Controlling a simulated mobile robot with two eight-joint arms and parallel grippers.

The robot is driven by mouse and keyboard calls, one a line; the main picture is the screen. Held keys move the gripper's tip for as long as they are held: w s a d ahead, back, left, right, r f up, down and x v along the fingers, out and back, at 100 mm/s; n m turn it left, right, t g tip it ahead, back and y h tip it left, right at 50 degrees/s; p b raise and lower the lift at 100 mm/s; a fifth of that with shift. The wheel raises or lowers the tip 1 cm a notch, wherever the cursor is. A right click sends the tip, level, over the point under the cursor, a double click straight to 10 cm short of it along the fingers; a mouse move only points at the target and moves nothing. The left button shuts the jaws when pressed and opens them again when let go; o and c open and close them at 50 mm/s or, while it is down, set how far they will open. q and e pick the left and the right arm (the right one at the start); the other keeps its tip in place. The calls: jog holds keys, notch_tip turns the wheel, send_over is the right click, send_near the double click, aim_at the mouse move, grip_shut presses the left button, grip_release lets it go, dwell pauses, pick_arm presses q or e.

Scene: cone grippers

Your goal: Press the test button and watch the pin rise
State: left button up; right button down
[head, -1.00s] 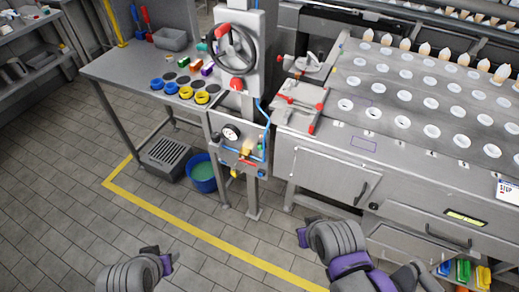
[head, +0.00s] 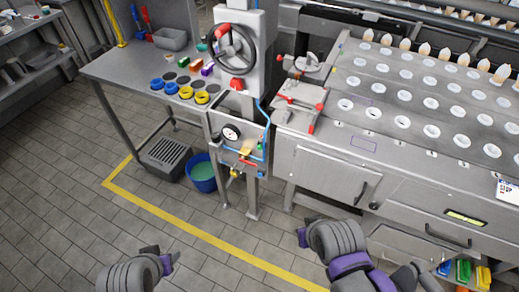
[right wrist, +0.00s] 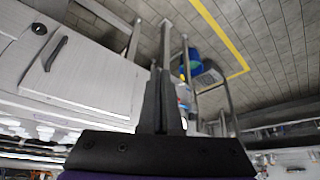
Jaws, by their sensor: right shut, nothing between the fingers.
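A grey machine column with a handwheel (head: 235,48) stands mid-scene in the head view. A round red knob or button (head: 236,84) sits below the wheel; I cannot tell whether it is the test button. Under it are a pressure gauge (head: 231,132) and a brass-coloured valve (head: 246,151). I cannot make out a pin. My right gripper (head: 302,237) is low in front of the steel cabinet, well apart from the column. The right wrist view shows its dark fingers (right wrist: 162,75) shut and empty. My left gripper (head: 174,259) is low over the floor; its finger opening is unclear.
A side table (head: 110,68) holds blue and yellow rings and coloured blocks. A blue bucket (head: 202,178) and a grated box (head: 165,157) stand on the floor. A long steel machine with cone holders (head: 430,128) fills the right. The tiled floor in front is clear.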

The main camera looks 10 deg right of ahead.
aim_at(260, 148)
dwell(0.7)
jog(key=w+a+f+n+t+h+b, duration=0.1)
jog(key=w+f+n+t+b, duration=0.2)
jog(key=w, duration=0.5)
jog(key=w+a+f+n+t+b, duration=0.1)
jog(key=w+a+f+n+b, duration=0.15)
jog(key=w+n, duration=0.4)
pick_arm(q)
notch_tip(260, 148, down, 12)
jog(key=s+b, duration=0.2)
jog(key=b, duration=0.2)
jog(key=shift+r+g+b, duration=0.25)
jog(key=shift+g+b, duration=0.05)
jog(key=shift+b, duration=0.1)
pick_arm(e)
jog(key=w+a+f+n+t, duration=0.1)
jog(key=w+a+f+n, duration=0.1)
jog(key=w, duration=0.4)
jog(key=w+a+f+n+t+y, duration=0.1)
jog(key=w+a+f+n+t, duration=0.1)
jog(key=w+a, duration=0.3)
jog(key=shift+w+a+f+n+t+y, duration=0.15)
jog(key=shift+w+a+n+t+y, duration=0.15)
jog(key=shift+n, duration=0.45)
jog(key=shift+w+d, duration=0.15)
